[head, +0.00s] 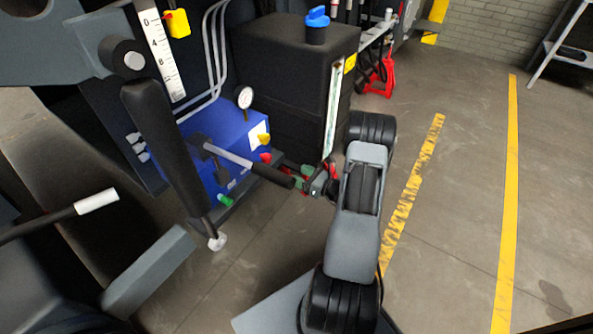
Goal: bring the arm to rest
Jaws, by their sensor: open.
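My arm reaches forward from the bottom centre of the head view, with its elbow raised and its far end bent down and to the left. My gripper (318,184) is small in this view and partly hidden by my own arm. It is open, close to the black grip of a lever (240,162) that sticks out from the blue valve block (215,150). I cannot tell whether the gripper touches the lever grip. Nothing shows held in the jaws.
A black tank (285,85) with a blue cap (317,18) stands just beyond the gripper. A pressure gauge (244,97) rises from the blue block. A red jack (378,78) stands farther back. Open concrete floor with yellow lines (508,190) lies to the right.

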